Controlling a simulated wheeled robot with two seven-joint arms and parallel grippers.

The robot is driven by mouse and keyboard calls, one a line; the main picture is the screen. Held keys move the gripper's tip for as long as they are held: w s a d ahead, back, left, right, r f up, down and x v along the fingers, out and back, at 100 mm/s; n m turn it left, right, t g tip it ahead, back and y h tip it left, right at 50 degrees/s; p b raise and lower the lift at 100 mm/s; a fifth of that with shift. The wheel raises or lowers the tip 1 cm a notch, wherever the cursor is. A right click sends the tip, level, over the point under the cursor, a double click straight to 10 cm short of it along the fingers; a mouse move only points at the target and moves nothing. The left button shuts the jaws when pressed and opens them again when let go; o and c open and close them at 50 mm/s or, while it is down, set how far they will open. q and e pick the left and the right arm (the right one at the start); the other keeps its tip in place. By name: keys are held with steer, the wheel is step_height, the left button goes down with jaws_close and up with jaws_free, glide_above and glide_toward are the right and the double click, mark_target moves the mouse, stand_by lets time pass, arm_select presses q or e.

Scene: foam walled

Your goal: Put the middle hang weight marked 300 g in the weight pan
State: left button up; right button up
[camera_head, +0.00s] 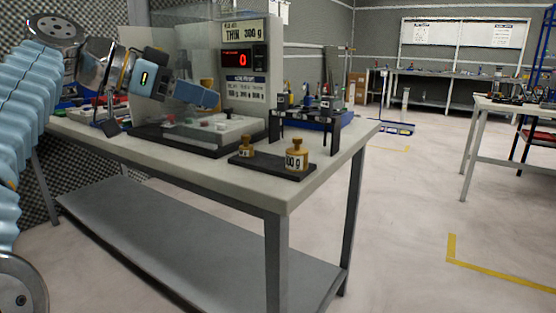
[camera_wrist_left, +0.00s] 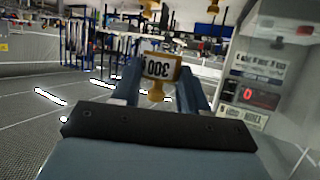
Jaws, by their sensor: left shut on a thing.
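My left gripper (camera_head: 210,97) is shut on a brass hang weight (camera_wrist_left: 158,68) in front of the display panel, above the table. In the left wrist view the weight's white label reads 300, upside down, between the two fingers. In the head view only a bit of brass (camera_head: 207,83) shows behind the gripper. A white balance base (camera_head: 215,130) stands on a dark plate below the gripper. I cannot clearly make out the weight pan. My right gripper is not in view.
A dark tray (camera_head: 272,168) at the table's front right holds a small brass weight (camera_head: 246,147) and a larger one (camera_head: 296,157). The panel (camera_head: 246,85) reads THIN 300 g, with a red 0. A clear screen (camera_head: 192,50) stands beside it. A black rack (camera_head: 308,113) is at right.

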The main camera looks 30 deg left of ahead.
arm_select(q)
steer(key=w+a+x, duration=0.1)
steer(key=x, duration=0.8)
steer(key=b, duration=0.2)
glide_above(264, 162)
steer(key=f, duration=0.3)
steer(key=s+f, duration=0.1)
steer(key=f, duration=0.1)
steer(key=shift+a+f, duration=0.1)
steer(key=shift+f, duration=0.15)
steer(key=shift+w+f, duration=0.2)
steer(key=shift+f, duration=0.05)
steer(key=f+b, duration=0.1)
steer(key=f, duration=0.2)
steer(key=shift+w+f, duration=0.15)
steer(key=shift+w, duration=0.05)
